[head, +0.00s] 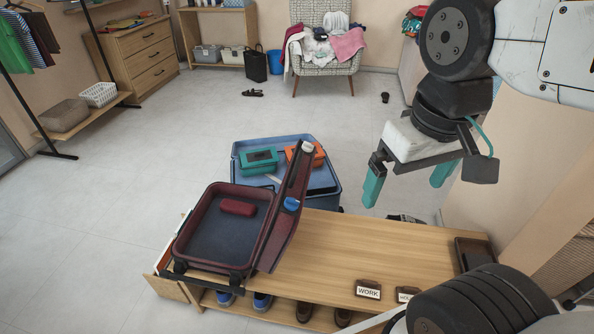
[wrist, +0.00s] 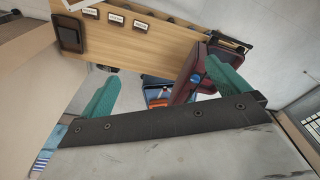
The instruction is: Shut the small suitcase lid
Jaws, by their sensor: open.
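The small dark red suitcase (head: 182,245) lies open on the left end of a wooden bench (head: 360,240). Its lid (head: 282,228) stands steeply up on the right side, leaning outward to the right. A blue patch (head: 291,204) is on the lid, and a red pouch (head: 238,208) lies inside the base. My gripper (head: 407,184) is open and empty, above and to the right of the lid and clear of it. In the wrist view, the lid (wrist: 184,88) shows between the teal fingers of my gripper (wrist: 165,85), farther off; most of the base is hidden.
A blue crate (head: 236,165) with teal and orange boxes stands behind the suitcase, close to the lid. Small label blocks, one reading WORK (head: 368,289), and a dark tray (head: 474,253) are on the bench. Shoes sit beneath it. The bench's middle is clear.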

